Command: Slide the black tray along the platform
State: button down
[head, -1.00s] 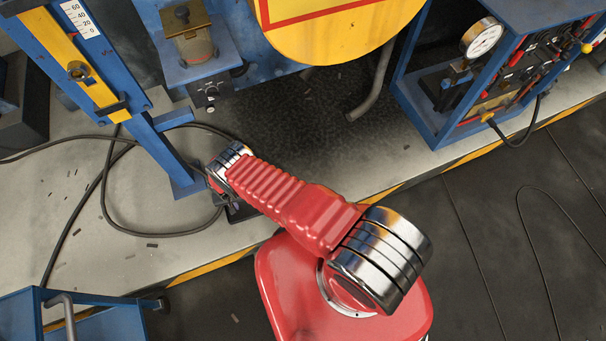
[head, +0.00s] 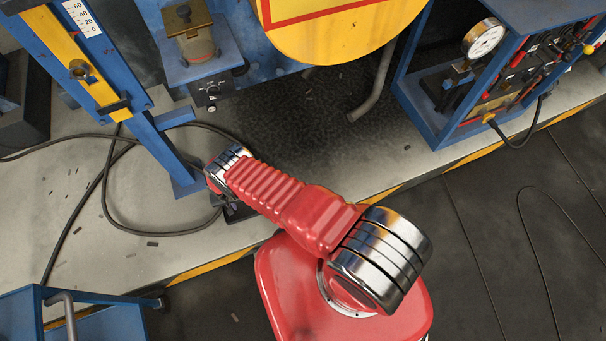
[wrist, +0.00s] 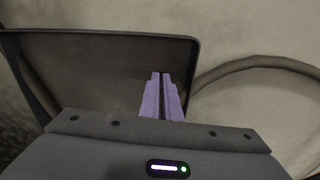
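The black tray (wrist: 100,75) fills much of the upper left of the wrist view, with a thin raised rim. In the head view only a small dark part of the tray (head: 240,213) shows beneath my arm; the rest is hidden. My gripper's two lavender fingers (wrist: 160,76) lie close together with only a narrow dark gap, over the tray's inner face near its right side. I see nothing held between them. Whether the fingertips touch the tray is not clear. In the head view my arm's end hides the fingers.
The pale platform (head: 110,265) has a yellow-black striped front edge. A blue post (head: 165,150) stands close behind my arm's end. A black cable (head: 105,205) loops on the platform at left. A blue gauge cabinet (head: 435,125) stands at right; dark floor lies in front.

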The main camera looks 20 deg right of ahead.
aim_at(243, 210)
jog(key=shift+g, duration=0.3)
jog(key=shift+s+d+f, duration=0.25)
jog(key=shift+s+d, duration=0.1)
jog(key=shift+d, duration=0.25)
jog(key=shift+s+d+f, duration=0.2)
jog(key=shift+s+d, duration=0.1)
jog(key=shift+d, duration=0.3)
jog(key=shift+s+d+f, duration=0.25)
jog(key=shift+s+d, duration=0.1)
jog(key=shift+d, duration=0.25)
jog(key=shift+r, duration=0.15)
jog(key=shift+a+r, duration=0.1)
jog(key=shift+r, duration=0.4)
jog(key=shift+w+a+r, duration=0.15)
jog(key=shift+w+r, duration=0.05)
jog(key=shift+r, duration=0.5)
jog(key=shift+w+a+r, duration=0.1)
jog(key=shift+w+r, duration=0.05)
jog(key=shift+r, duration=2.65)
jog(key=shift+s, duration=0.1)
